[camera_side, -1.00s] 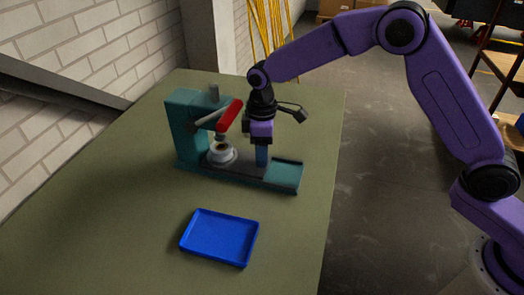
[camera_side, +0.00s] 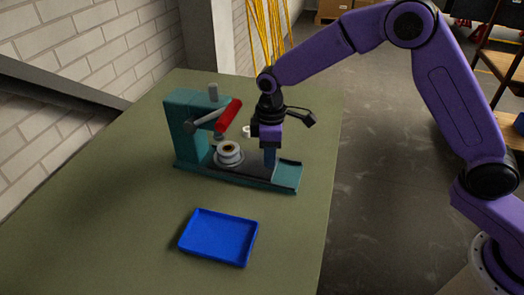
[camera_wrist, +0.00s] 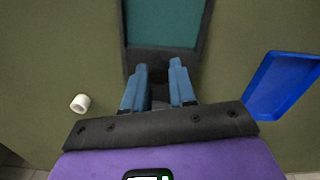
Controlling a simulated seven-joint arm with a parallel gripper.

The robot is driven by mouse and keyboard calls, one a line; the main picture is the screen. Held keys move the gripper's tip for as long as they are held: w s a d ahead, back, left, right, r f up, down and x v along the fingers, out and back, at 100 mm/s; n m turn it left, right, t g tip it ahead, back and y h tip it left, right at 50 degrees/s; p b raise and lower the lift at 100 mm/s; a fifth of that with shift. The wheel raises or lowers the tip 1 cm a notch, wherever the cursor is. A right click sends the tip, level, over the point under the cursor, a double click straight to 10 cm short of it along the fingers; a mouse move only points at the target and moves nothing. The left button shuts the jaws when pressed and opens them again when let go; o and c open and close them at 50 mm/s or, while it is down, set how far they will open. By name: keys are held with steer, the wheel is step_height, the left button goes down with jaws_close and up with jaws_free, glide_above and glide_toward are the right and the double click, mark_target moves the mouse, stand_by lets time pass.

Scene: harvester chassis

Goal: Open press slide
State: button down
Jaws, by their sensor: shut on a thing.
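The teal press (camera_side: 184,128) stands on the table with a red-handled lever (camera_side: 228,116). Its dark slide (camera_side: 250,163) lies on a teal rail base and carries a round white-metal holder (camera_side: 229,155) with a brown-and-dark centre. The holder sits to the right of the ram, partly out from under it. My gripper (camera_side: 270,166) points down at the right part of the slide, its blue fingers shut on it. In the wrist view, the fingers (camera_wrist: 160,72) stand apart with a dark part of the slide (camera_wrist: 150,57) between them; the gripped part is mostly hidden.
A blue tray (camera_side: 218,238) lies in front of the press and also shows in the wrist view (camera_wrist: 283,85). A small white ring (camera_side: 247,131) lies on the table behind the press. The teal base (camera_side: 289,176) extends right of my gripper, its channel empty there.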

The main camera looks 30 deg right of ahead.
steer(key=s+d, duration=0.6)
steer(key=shift+s+d, duration=0.15)
steer(key=c, duration=0.9)
jaws_free()
steer(key=shift+r, duration=0.1)
step_height(320, 180, up, 17)
steer(key=shift+r, duration=0.15)
